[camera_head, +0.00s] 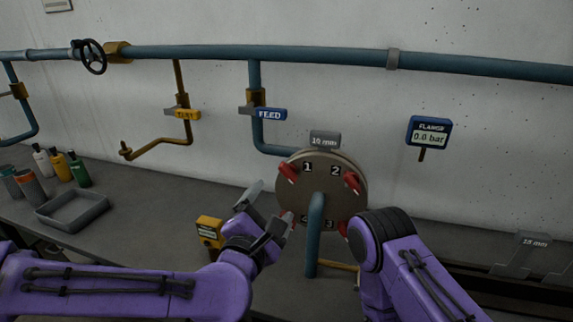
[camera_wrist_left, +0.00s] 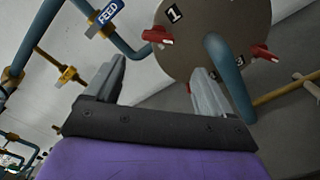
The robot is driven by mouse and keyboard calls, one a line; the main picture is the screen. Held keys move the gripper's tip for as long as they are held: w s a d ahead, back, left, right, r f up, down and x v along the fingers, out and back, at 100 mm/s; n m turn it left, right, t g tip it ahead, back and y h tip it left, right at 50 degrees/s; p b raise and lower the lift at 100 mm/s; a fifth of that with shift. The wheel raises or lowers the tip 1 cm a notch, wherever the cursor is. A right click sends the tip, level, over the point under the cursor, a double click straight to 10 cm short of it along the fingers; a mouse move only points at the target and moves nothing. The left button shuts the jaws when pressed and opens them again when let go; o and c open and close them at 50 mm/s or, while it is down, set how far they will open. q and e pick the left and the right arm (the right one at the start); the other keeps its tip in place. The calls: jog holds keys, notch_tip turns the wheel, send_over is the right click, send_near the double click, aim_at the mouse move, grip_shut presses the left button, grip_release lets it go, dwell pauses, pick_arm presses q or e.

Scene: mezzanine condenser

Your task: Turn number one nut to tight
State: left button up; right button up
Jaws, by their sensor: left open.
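The round flange (camera_head: 333,193) has red nuts around its rim beside number plates. The number one nut (camera_head: 288,173) is at the disc's upper left, and it also shows in the left wrist view (camera_wrist_left: 157,36). The number two nut (camera_head: 352,181) is at the upper right. My left gripper (camera_head: 270,205) is open and empty, below and left of the number one nut and apart from it. In the left wrist view its fingers (camera_wrist_left: 160,80) stand wide apart, with the nut beyond and between them. My right arm shows at lower right, but its gripper does not.
A blue pipe (camera_head: 316,235) stands in front of the flange. The FLANGE display (camera_head: 429,132) reads 0.0 bar. A yellow device (camera_head: 209,233) stands left of my left gripper. A grey tray (camera_head: 72,210) and several bottles (camera_head: 77,170) are at the far left of the bench.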

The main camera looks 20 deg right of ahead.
aim_at(286, 176)
pick_arm(q)
jog(key=p+x, duration=0.1)
jog(key=x, duration=0.2)
jog(key=p+x, duration=0.1)
jog(key=x, duration=0.2)
jog(key=r+p+x, duration=0.1)
jog(key=x, duration=0.2)
jog(key=shift+w+d, duration=0.1)
jog(key=shift+d, duration=0.15)
jog(key=shift+w+d+f+p, duration=0.1)
jog(key=shift+w+d+p, duration=0.25)
jog(key=shift+w, duration=0.2)
jog(key=shift+c, duration=0.3)
jog(key=c, duration=1)
